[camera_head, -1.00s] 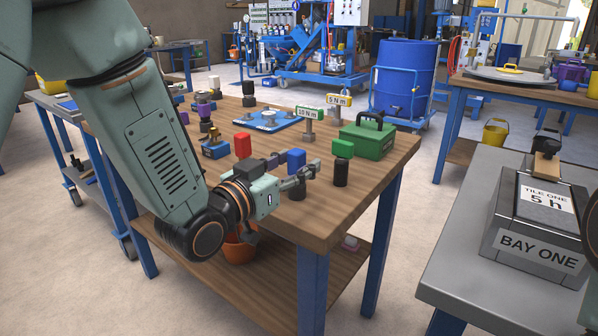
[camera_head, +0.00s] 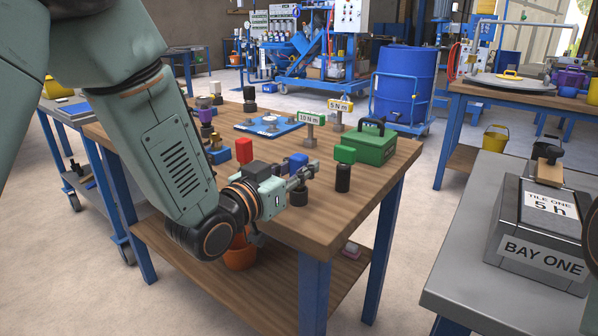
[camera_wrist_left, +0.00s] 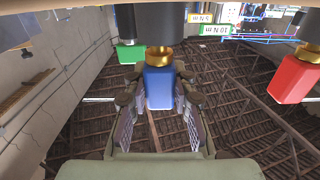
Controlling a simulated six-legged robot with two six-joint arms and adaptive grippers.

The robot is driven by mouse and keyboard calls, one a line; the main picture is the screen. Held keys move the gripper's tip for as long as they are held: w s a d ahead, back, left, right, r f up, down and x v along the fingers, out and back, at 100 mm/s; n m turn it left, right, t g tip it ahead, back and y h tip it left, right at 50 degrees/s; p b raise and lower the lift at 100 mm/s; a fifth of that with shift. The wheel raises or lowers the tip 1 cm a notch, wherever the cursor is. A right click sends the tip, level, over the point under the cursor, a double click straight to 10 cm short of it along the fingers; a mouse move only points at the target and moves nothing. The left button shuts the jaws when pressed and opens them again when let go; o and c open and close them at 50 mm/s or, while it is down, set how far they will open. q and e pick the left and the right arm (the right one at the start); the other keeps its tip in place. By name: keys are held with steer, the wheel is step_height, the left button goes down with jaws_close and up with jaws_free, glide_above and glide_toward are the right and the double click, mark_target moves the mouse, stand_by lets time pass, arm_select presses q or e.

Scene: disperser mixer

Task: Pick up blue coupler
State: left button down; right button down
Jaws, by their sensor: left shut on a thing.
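In the left wrist view, which is upside down, the coupler (camera_wrist_left: 159,88) sits between the two finger pads. A brass collar (camera_wrist_left: 159,56) shows between it and the black post (camera_wrist_left: 160,22). My left gripper (camera_head: 303,174) is shut on the blue coupler from the front. Its fingers hide the coupler's lower part in the head view. I cannot tell whether the coupler is clear of the post. My right gripper is not in view.
A red block (camera_head: 244,150) stands left of the gripper and a green block (camera_head: 345,154) on a black post right of it. A green toolbox (camera_head: 373,146) and torque signs (camera_head: 311,119) stand behind. The table's front edge (camera_head: 318,252) is close below my arm.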

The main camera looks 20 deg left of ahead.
arm_select(q)
steer(key=shift+w, duration=0.1)
step_height(320, 180, up, 9)
steer(key=p, duration=0.4)
steer(key=shift+r, duration=0.15)
steer(key=shift+r+p, duration=0.25)
steer(key=shift+p, duration=0.05)
steer(key=shift+a+r, duration=0.1)
steer(key=shift+a, duration=0.05)
